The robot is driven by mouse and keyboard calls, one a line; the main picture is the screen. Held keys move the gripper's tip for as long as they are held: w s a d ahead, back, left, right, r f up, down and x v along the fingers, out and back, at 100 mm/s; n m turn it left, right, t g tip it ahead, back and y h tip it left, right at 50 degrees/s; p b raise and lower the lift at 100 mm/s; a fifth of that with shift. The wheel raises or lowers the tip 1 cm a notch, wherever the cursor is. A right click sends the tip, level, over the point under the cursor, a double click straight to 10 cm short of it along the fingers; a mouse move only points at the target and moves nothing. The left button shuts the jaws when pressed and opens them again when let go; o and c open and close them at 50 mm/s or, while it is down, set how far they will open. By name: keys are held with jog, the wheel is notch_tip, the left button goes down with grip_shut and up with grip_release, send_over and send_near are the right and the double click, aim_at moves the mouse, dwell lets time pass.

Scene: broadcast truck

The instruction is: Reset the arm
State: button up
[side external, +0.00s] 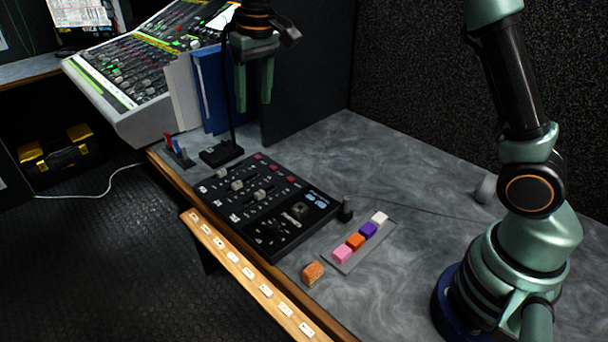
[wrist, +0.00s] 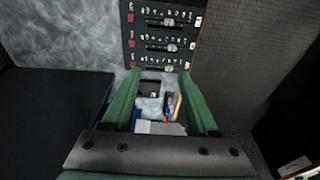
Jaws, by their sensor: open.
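My green gripper (side external: 254,88) hangs high at the upper middle of the side view, fingers pointing down. Its two fingers are apart with nothing seen between them. It is above the worktop, near the upright blue binders. In the wrist view, my gripper (wrist: 164,103) shows both fingers spread. My arm's base stands at the right of the side view. The upper part of the arm leading to the gripper runs out of the picture.
On the grey worktop (side external: 430,270) are a black control panel (side external: 268,222), a tray (side external: 377,252) of several coloured blocks, and a brownish-orange piece (side external: 312,273). A mixing console (side external: 130,80) and blue binder (side external: 207,90) stand at left. A dark partition (side external: 310,80) rises behind. The worktop's right part is mostly clear.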

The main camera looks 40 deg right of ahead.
jog(key=s+d+r+t, duration=0.1)
jog(key=s+d+r, duration=0.1)
jog(key=s, duration=0.3)
jog(key=s+d+r+t, duration=0.1)
jog(key=s+d+r, duration=0.15)
jog(key=s, duration=0.25)
jog(key=s+d+f+t, duration=0.1)
jog(key=s+f, duration=0.1)
jog(key=s, duration=0.4)
jog(key=s+d+f+t, duration=0.1)
jog(key=s+d+f, duration=0.1)
jog(key=s, duration=0.3)
jog(key=shift+s, duration=0.35)
jog(key=o, duration=0.6)
jog(key=shift+a+r, duration=0.15)
jog(key=shift+a, duration=0.1)
jog(key=shift+o, duration=0.2)
jog(key=s+a+r+g, duration=0.2)
jog(key=a+r+g, duration=0.4)
jog(key=a+r, duration=0.1)
notch_tip(320, 180, down, 10)
jog(key=shift+s+a, duration=0.15)
jog(key=shift+s, duration=0.1)
jog(key=shift+r, duration=0.1)
